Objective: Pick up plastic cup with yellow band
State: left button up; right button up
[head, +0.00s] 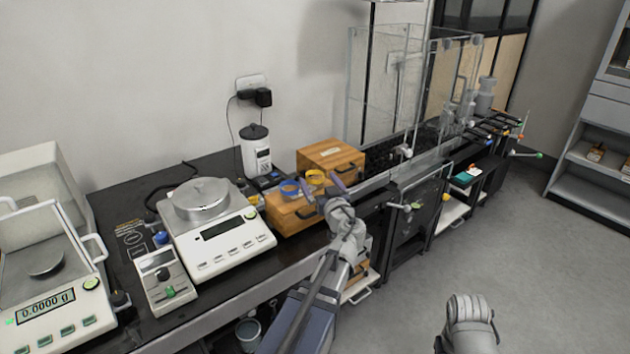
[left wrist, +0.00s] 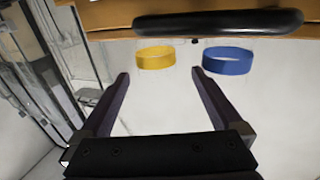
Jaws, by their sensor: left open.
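The plastic cup with the yellow band (head: 316,177) stands on the front wooden box; its yellow band shows in the left wrist view (left wrist: 156,58) just beyond the fingertips, between their lines. A blue-banded cup (head: 289,187) stands beside it, to its left in the head view; in the left wrist view the blue band (left wrist: 229,61) lies right of the right finger. The clear cup walls are hard to see. My left gripper (head: 322,190) is open and empty, its fingers just in front of the cups. My right gripper's fingers are not visible; only a grey part of that arm shows.
A second wooden box (head: 330,156) stands behind. A balance with a round pan (head: 222,241), a small meter (head: 165,280) and a white canister (head: 256,150) are to the left. A clear glass enclosure (head: 385,85) rises to the right. A dark handle (left wrist: 218,22) crosses the wrist view's top.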

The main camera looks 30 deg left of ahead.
aim_at(318, 176)
pick_arm(q)
jog(key=shift+x, duration=2.65)
jog(key=shift+w+d+r, duration=0.15)
jog(key=shift+d, duration=0.05)
jog(key=c, duration=1.4)
jog(key=shift+r, duration=0.1)
